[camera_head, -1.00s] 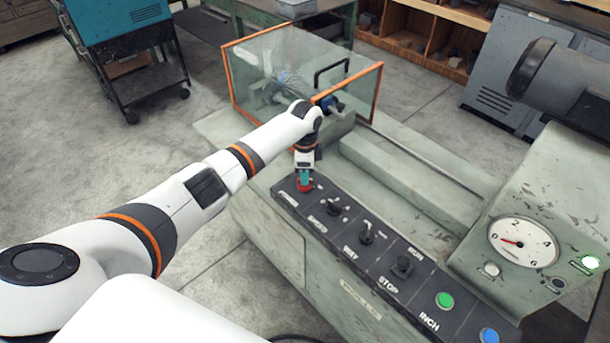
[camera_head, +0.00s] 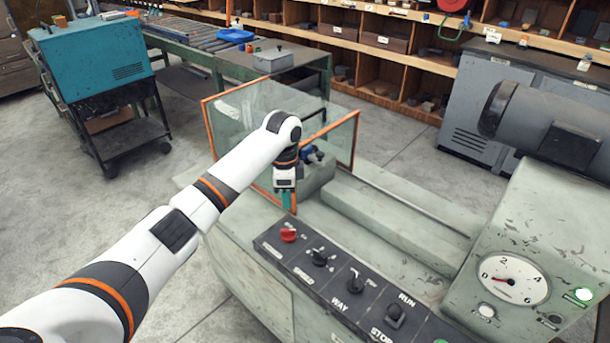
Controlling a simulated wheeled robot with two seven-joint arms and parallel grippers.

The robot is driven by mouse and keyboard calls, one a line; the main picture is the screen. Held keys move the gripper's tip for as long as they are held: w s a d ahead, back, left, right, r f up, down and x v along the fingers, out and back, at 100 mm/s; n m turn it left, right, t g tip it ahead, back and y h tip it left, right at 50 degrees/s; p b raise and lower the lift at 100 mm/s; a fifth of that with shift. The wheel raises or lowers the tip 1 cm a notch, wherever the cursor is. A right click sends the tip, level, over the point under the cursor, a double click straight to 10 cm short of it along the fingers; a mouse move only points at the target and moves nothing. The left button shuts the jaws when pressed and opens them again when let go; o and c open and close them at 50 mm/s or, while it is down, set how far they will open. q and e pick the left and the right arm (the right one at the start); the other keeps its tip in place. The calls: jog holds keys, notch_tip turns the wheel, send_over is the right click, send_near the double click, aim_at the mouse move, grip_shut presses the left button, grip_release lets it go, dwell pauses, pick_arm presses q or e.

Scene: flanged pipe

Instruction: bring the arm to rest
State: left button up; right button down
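My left arm (camera_head: 165,235) reaches in from the lower left over the grey-green machine. My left gripper (camera_head: 288,206) points down above the far left end of the dark control panel (camera_head: 335,283), behind the red button (camera_head: 289,235) and apart from it. Its fingers are small and seen nearly edge on, so I cannot tell how far apart they are. I see nothing held in it. My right gripper is not in view.
A clear guard with orange edges (camera_head: 207,125) stands close behind my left gripper. A grey cylindrical housing (camera_head: 548,120) and a dial gauge (camera_head: 513,280) are at the right. A teal cabinet on a dark cart (camera_head: 95,60) stands left. Floor between is clear.

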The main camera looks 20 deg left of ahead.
pick_arm(q)
jog(key=shift+n, duration=0.3)
jog(key=s+d+f, duration=0.2)
jog(key=f, duration=0.1)
jog(key=s+d+f, duration=0.2)
jog(key=s+f, duration=0.1)
jog(key=s+d+f, duration=0.2)
jog(key=d+f, duration=0.1)
jog(key=shift+s+d, duration=0.1)
jog(key=shift+s, duration=0.05)
jog(key=s+d+f+n+t+h, duration=0.1)
jog(key=s+d+f+n, duration=0.15)
jog(key=s, duration=0.65)
jog(key=s+d+f+n+t, duration=0.1)
jog(key=s+d+f+n, duration=0.15)
jog(key=s, duration=0.65)
jog(key=s+a+r+n+t, duration=0.25)
jog(key=s+r+n, duration=0.2)
jog(key=s, duration=0.55)
notch_tip(320, 180, down, 28)
jog(key=s+g, duration=0.2)
jog(key=s+a+f, duration=0.2)
jog(key=s+f, duration=0.5)
jog(key=s, duration=0.1)
jog(key=s+a+f+g+y, duration=0.1)
jog(key=s+f, duration=0.6)
jog(key=s, duration=0.1)
jog(key=shift+a, duration=0.35)
